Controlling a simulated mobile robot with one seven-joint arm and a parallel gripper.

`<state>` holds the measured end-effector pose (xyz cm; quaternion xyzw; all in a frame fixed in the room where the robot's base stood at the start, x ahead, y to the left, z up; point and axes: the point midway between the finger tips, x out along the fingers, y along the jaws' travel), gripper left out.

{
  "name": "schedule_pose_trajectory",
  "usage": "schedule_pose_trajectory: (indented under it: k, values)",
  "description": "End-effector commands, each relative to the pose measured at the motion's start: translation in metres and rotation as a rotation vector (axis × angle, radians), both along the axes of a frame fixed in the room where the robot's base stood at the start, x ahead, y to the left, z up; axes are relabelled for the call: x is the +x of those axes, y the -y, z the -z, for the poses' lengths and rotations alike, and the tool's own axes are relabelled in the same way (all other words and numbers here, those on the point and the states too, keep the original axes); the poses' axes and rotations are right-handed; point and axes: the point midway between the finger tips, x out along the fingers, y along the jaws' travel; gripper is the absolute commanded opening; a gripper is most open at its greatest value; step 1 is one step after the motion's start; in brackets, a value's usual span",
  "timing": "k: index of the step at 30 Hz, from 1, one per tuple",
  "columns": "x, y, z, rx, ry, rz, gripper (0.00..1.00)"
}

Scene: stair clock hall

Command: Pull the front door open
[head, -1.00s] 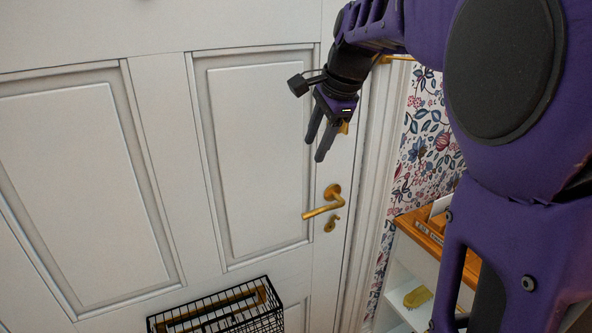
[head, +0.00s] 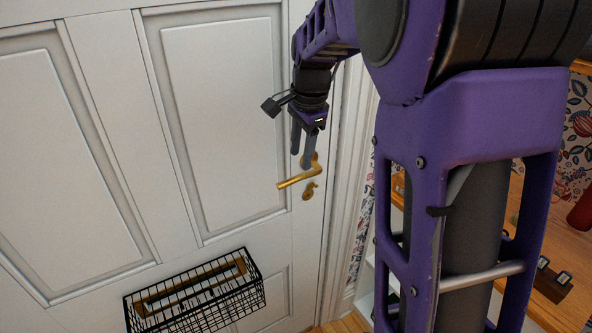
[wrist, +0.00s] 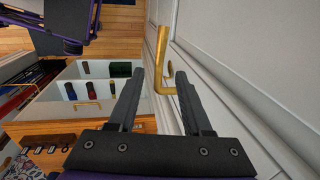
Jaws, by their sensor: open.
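The front door (head: 225,110) is white and panelled, and it looks shut in its frame. Its brass lever handle (head: 298,178) is on the right side of the door, with a brass keyhole plate (head: 309,190) just below it. My gripper (head: 302,152) points down with its fingers open just above the handle, partly covering the handle's mount. In the wrist view, the handle (wrist: 160,62) shows beyond the fingertips, roughly between the two fingers (wrist: 156,82). I cannot tell whether a finger touches it; nothing is gripped.
A black wire basket (head: 197,296) with a brass letter slot behind it is on the door below the handle. A wooden-topped cabinet (head: 512,215) stands to the right of the door.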

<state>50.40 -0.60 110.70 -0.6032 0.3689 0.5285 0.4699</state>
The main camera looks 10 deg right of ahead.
Motion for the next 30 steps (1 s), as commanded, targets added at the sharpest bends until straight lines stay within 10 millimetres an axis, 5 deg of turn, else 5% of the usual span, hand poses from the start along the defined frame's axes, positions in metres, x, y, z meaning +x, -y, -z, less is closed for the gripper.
schedule_pose_trajectory:
  k: [9,22,30]
  values:
    - [0.008,-0.003,0.052,0.000,-0.002,-0.001,0.49]
    - [0.011,-0.003,0.061,0.000,0.001,-0.001,0.49]
    - [0.011,-0.003,0.061,0.000,0.001,-0.001,0.01]
